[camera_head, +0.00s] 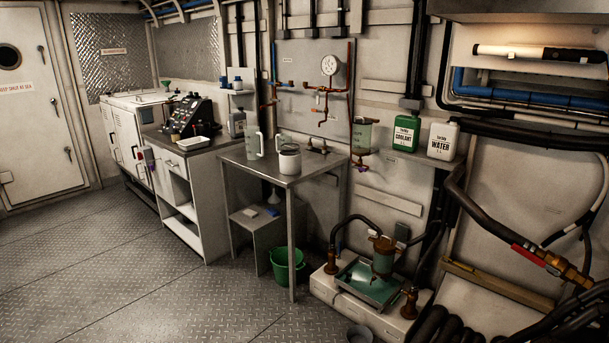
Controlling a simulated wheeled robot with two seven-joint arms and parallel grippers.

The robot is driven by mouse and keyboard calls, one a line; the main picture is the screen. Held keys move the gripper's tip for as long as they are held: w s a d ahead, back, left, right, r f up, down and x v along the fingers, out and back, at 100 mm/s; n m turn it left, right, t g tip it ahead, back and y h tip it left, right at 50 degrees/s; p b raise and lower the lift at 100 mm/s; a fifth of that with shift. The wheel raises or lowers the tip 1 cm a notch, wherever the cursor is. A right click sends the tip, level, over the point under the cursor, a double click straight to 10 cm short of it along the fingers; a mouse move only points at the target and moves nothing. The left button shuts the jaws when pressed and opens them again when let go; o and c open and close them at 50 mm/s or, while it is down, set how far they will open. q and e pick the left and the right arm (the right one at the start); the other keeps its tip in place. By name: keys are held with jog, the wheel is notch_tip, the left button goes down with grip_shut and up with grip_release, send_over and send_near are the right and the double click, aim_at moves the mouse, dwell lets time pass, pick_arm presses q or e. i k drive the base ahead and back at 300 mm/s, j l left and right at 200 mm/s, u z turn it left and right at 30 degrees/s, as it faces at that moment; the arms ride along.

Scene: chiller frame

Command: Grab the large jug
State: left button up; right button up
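A tall pale grey jug (253,145) stands upright on the metal table (268,174), near its left back part, with its handle on the right. It is the tallest vessel on that table. A shorter white round container (290,161) with a dark band near its top stands to its right. Another pale vessel (281,140) shows behind that container and is partly hidden. Neither of my grippers shows in the head view.
A green bucket (287,266) stands on the floor beside the table's front leg. Green coolant (404,134) and white water (442,141) canisters sit on a wall ledge. A pump unit (375,278) and hoses fill the right. The floor plating (150,290) at front left is clear.

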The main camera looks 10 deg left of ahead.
aim_at(253, 137)
jog(key=i+j+u, duration=0.25)
jog(key=i+u, duration=0.15)
jog(key=i, duration=0.3)
jog(key=i+u, duration=0.35)
jog(key=i, duration=0.4)
jog(key=i+l+u, duration=0.2)
jog(key=i+u, duration=0.2)
jog(key=i, duration=0.3)
